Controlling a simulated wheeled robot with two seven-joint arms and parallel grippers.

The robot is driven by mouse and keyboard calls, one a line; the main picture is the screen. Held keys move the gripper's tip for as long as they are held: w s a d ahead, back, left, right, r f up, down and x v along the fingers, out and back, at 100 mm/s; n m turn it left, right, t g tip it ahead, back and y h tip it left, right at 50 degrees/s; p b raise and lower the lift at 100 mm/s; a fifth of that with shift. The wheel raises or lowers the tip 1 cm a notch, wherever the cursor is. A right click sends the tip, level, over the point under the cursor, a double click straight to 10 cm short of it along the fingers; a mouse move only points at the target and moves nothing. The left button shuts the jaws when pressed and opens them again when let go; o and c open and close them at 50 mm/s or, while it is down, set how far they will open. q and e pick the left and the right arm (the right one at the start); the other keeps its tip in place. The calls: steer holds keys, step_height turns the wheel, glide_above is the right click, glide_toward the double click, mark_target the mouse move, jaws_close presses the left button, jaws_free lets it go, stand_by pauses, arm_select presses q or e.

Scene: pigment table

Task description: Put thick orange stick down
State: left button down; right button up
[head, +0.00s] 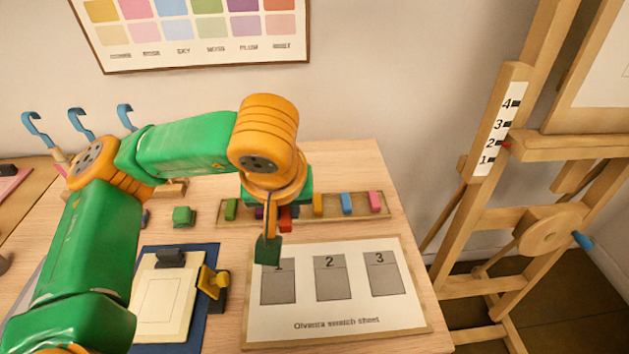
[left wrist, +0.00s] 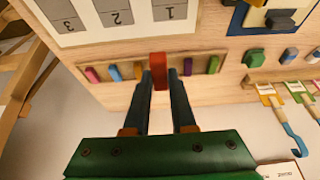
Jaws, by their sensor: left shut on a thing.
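My left gripper (head: 268,248) reaches over the table from the left, pointing down near the swatch sheet's upper left. It is shut on a short, thick red-orange stick (head: 285,218), which partly shows behind it. In the left wrist view the stick (left wrist: 158,70) sits between the two fingertips (left wrist: 160,84). A long wooden tray (head: 330,209) behind the gripper holds several coloured sticks in a row. The stick overlaps the tray in both views; I cannot tell whether it touches it. My right gripper is not in view.
The swatch sheet (head: 335,310) with three grey numbered boxes lies in front. A clipboard (head: 160,312) on a blue mat lies left of it, with a yellow and black item (head: 213,284) beside it. A green block (head: 183,216) stands behind. A wooden easel (head: 500,200) stands right.

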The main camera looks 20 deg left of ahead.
arm_select(q)
steer(key=w+a+f, duration=0.2)
steer(key=w+f, duration=0.1)
steer(key=w+a+f+p, duration=0.1)
steer(key=w+a+f, duration=0.1)
steer(key=w+f, duration=0.1)
steer(key=w+a+f, duration=0.2)
steer(key=w+f, duration=0.1)
steer(key=w, duration=0.2)
steer(key=shift+w+f+p, duration=0.25)
steer(key=shift+f+p, duration=0.05)
steer(key=shift+f, duration=0.05)
step_height(320, 180, down, 3)
steer(key=shift+r+p, duration=0.15)
steer(key=shift+p, duration=0.6)
steer(key=shift+f+b, duration=0.35)
steer(key=shift+b, duration=0.05)
steer(key=c, duration=0.7)
jaws_free()
steer(key=shift+c, duration=0.2)
steer(key=shift+r, duration=0.1)
steer(key=shift+d+r+p, duration=0.1)
steer(key=shift+r+p, duration=0.2)
steer(key=shift+p, duration=0.15)
steer(key=b+v, duration=0.2)
steer(key=v, duration=0.9)
steer(key=shift+r+b, duration=0.35)
steer(key=shift+b, duration=0.05)
